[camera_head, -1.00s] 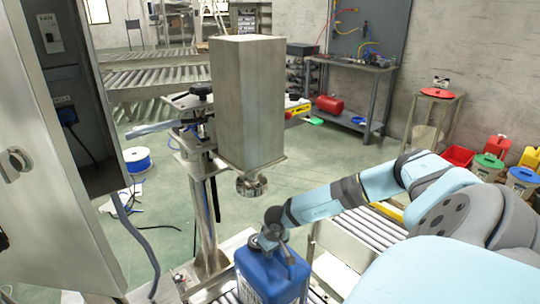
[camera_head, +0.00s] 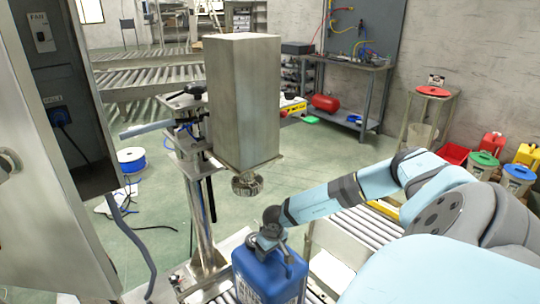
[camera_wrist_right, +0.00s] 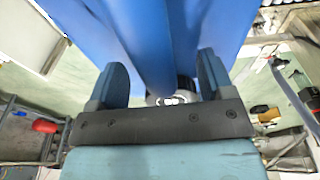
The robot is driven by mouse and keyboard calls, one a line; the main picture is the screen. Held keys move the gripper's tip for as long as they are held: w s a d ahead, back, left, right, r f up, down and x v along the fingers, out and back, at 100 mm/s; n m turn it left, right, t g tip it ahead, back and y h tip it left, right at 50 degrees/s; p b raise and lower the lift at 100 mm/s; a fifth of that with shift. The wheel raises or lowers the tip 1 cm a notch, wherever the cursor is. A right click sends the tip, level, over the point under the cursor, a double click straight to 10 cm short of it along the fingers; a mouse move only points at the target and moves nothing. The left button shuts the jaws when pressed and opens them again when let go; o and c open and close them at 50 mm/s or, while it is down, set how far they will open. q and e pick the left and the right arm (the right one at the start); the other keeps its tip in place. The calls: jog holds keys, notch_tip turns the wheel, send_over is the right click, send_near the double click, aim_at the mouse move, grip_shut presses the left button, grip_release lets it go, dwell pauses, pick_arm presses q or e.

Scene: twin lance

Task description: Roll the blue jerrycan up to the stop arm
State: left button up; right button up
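The blue jerrycan (camera_head: 270,277) stands upright on the roller conveyor at the bottom of the head view, its lower part cut off. My right gripper (camera_head: 270,238) is at the jerrycan's top, pointing down. In the right wrist view, its two fingers (camera_wrist_right: 163,80) stand apart, one on each side of the jerrycan's blue handle (camera_wrist_right: 152,45), with gaps visible beside it. The filling head's nozzle (camera_head: 247,185) hangs above and behind the jerrycan, slightly to its left. I cannot clearly pick out the stop arm. My left gripper is not in view.
A tall steel housing (camera_head: 243,100) on a post stands behind the jerrycan. An open grey cabinet (camera_head: 40,200) with a hanging cable is at the left. Conveyor rollers (camera_head: 365,228) run behind my right arm. A workbench (camera_head: 345,65) and several coloured cans are farther back.

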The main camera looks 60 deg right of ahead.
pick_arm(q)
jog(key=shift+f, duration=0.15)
pick_arm(e)
jog(key=shift+r, duration=0.1)
jog(key=o, duration=0.5)
jog(key=shift+w, duration=0.1)
notch_tip(320, 180, up, 2)
jog(key=shift+r, duration=0.15)
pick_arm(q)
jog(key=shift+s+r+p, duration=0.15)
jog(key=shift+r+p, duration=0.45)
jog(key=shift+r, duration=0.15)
pick_arm(e)
jog(key=r, duration=0.3)
jog(key=s+r, duration=0.1)
jog(key=r, duration=0.3)
jog(key=s+r, duration=0.1)
jog(key=r, duration=0.3)
jog(key=shift+a+r, duration=0.25)
jog(key=shift+a, duration=0.05)
